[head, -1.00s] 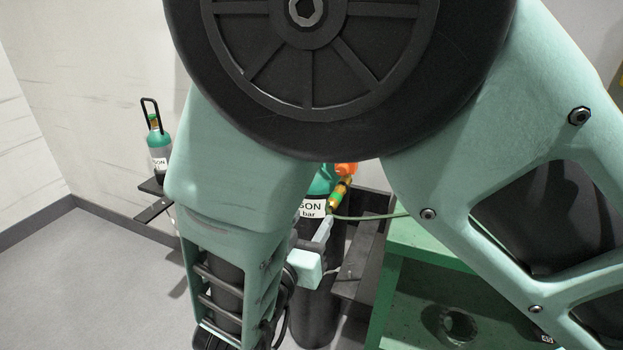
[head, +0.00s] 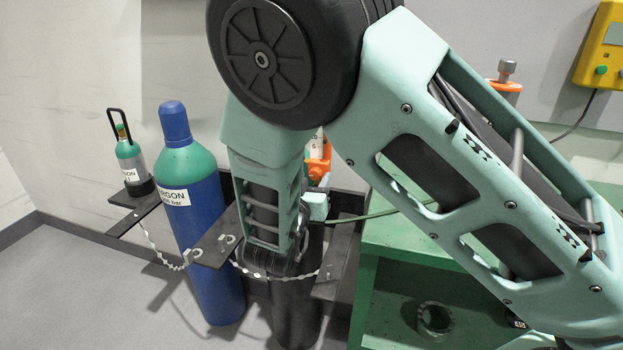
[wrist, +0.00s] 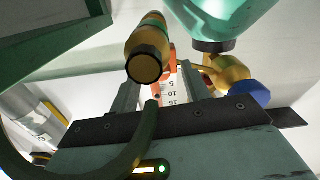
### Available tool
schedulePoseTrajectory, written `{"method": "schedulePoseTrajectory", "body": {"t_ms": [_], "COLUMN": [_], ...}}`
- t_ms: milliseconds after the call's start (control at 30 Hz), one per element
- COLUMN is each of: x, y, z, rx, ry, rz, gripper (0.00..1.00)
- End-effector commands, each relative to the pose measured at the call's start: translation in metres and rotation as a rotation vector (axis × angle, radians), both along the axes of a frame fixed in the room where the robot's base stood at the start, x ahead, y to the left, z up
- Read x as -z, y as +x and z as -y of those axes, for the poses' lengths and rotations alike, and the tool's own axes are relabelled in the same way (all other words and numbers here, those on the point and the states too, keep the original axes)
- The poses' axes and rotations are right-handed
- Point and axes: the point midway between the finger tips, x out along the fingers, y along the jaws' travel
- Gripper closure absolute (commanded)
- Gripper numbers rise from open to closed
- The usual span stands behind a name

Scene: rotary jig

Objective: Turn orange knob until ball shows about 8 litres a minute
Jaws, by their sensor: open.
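Orange parts of the flow regulator (head: 318,160) show in the head view just right of my forearm, which hides most of the regulator. In the wrist view, a clear tube with a printed scale (wrist: 172,92) reading 5, 10 and 15 stands between my fingers. An orange part (wrist: 172,66) shows just above it, partly behind a brass and green hose fitting (wrist: 144,58). I cannot tell whether it is the knob. I cannot make out the ball's level for sure. My gripper (wrist: 162,88) is open, its fingers either side of the tube. In the head view my gripper (head: 322,188) is partly hidden.
A blue argon cylinder (head: 200,230) and a small green-topped cylinder (head: 130,160) stand left. A dark cylinder (head: 292,315) stands below my gripper, behind a chain. A green bench (head: 390,245) is right. A green hose (wrist: 125,155) and blue knob (wrist: 249,94) are close to my gripper.

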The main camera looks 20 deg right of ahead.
Motion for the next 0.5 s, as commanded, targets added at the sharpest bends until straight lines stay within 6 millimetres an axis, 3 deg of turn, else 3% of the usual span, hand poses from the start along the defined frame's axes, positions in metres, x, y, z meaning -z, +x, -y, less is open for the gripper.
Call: {"method": "schedulePoseTrajectory", "body": {"t_ms": [367, 500], "x": [0.0001, 0.0001], "y": [0.0045, 0.0043], "z": [0.0035, 0.0034], "rx": [0.000, 0.000], "ry": [-0.001, -0.001], "rz": [-0.001, -0.001], "gripper": [0.53, 0.92]}}
